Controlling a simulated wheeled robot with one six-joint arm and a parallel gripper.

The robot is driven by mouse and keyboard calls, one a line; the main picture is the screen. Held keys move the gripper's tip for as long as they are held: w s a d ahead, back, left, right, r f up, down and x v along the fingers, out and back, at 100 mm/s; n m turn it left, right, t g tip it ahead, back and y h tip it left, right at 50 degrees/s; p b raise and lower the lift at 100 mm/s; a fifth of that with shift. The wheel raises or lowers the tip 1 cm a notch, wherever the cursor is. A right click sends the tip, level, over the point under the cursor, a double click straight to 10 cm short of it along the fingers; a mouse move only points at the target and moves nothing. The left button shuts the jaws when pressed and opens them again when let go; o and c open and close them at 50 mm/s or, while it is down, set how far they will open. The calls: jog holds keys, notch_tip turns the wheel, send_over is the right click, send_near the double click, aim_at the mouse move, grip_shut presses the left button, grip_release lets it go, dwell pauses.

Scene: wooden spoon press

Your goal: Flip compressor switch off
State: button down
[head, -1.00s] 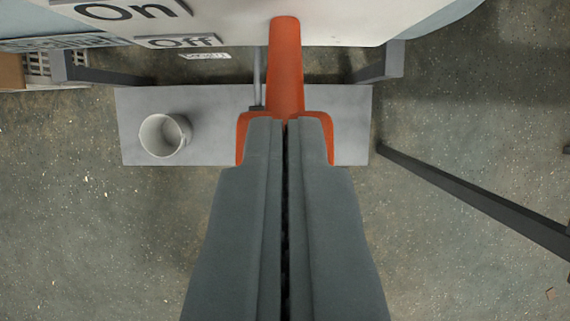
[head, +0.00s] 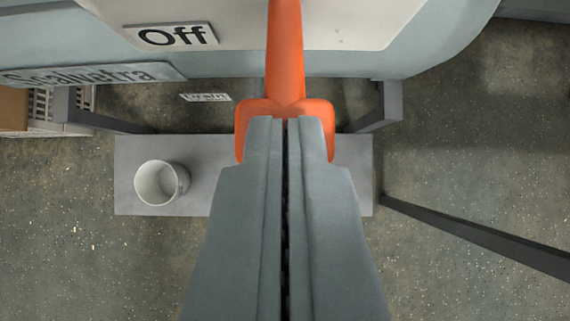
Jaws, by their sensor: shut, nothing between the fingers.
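The compressor switch looks like an orange lever (head: 286,55) reaching down from the white panel (head: 350,22) at the top of the view. Its wide lower end (head: 318,107) spreads to both sides of my fingertips. My gripper (head: 285,120) is shut and empty, with its tips overlapping that wide end in the picture. I cannot tell if they press on it. The "Off" label (head: 172,37) is on the panel to the left of the lever. The "On" label is out of view.
A grey shelf or plank (head: 205,150) lies below, with a white cup (head: 162,183) on it at the left. Dark legs (head: 378,107) stand near the shelf, and a dark bar (head: 480,235) runs out to the right. Open speckled floor surrounds them.

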jog(key=shift+s+f, duration=0.3)
jog(key=shift+f, duration=0.5)
jog(key=shift+r, duration=0.15)
jog(key=shift+r, duration=0.65)
